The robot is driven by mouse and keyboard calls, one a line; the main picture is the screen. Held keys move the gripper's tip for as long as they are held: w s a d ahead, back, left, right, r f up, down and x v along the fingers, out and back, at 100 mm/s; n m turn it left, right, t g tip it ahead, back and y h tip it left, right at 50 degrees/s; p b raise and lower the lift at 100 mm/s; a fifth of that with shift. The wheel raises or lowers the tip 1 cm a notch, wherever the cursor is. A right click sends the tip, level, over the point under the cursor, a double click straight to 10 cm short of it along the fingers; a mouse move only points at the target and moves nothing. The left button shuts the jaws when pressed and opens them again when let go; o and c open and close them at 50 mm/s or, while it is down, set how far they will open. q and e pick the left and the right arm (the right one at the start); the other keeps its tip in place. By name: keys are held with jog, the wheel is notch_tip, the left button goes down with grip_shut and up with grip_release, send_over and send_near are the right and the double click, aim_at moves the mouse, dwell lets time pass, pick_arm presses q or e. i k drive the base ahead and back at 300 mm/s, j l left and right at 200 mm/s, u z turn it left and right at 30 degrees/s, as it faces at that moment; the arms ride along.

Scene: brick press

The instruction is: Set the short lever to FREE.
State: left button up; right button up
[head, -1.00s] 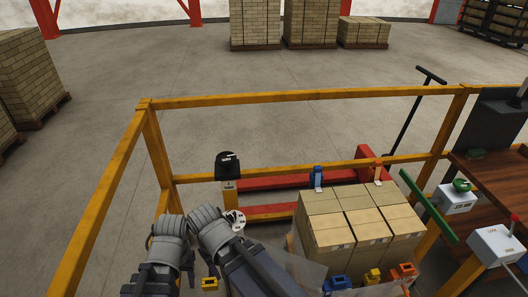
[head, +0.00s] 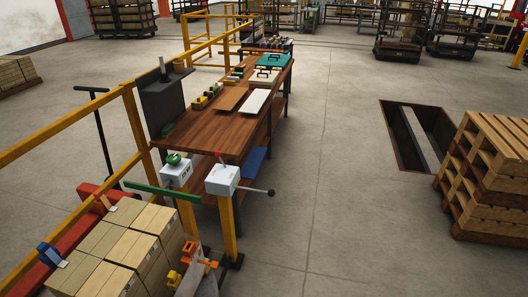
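A white control box (head: 222,180) on a yellow post stands at the near end of the workbench. A thin lever (head: 254,190) with a dark ball knob sticks out from its right side, roughly level. A small red knob or lamp (head: 218,155) sits on top of the box. I cannot tell whether this is the short lever, and no FREE mark is readable. A second white box (head: 176,174) with a green button (head: 174,159) stands just to its left. Neither of my grippers shows in the head view now.
The wooden workbench (head: 212,130) runs away behind the boxes. A floor pit (head: 420,130) and stacked pallets (head: 490,170) lie right.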

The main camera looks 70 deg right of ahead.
aim_at(218, 154)
jog(key=z, duration=1.95)
jog(key=i+l, duration=0.45)
jog(key=l, duration=0.15)
jog(key=i+l, duration=0.45)
jog(key=l, duration=0.15)
jog(key=i+l, duration=0.95)
jog(key=l, duration=0.25)
jog(key=i+l, duration=0.45)
jog(key=l, duration=0.15)
jog(key=i+l, duration=0.45)
jog(key=l, duration=0.15)
jog(key=i+l+u, duration=0.2)
jog(key=l+u, duration=0.25)
jog(key=j+u, duration=0.15)
jog(key=u, duration=1.5)
jog(key=i+u, duration=0.1)
jog(key=i, duration=0.15)
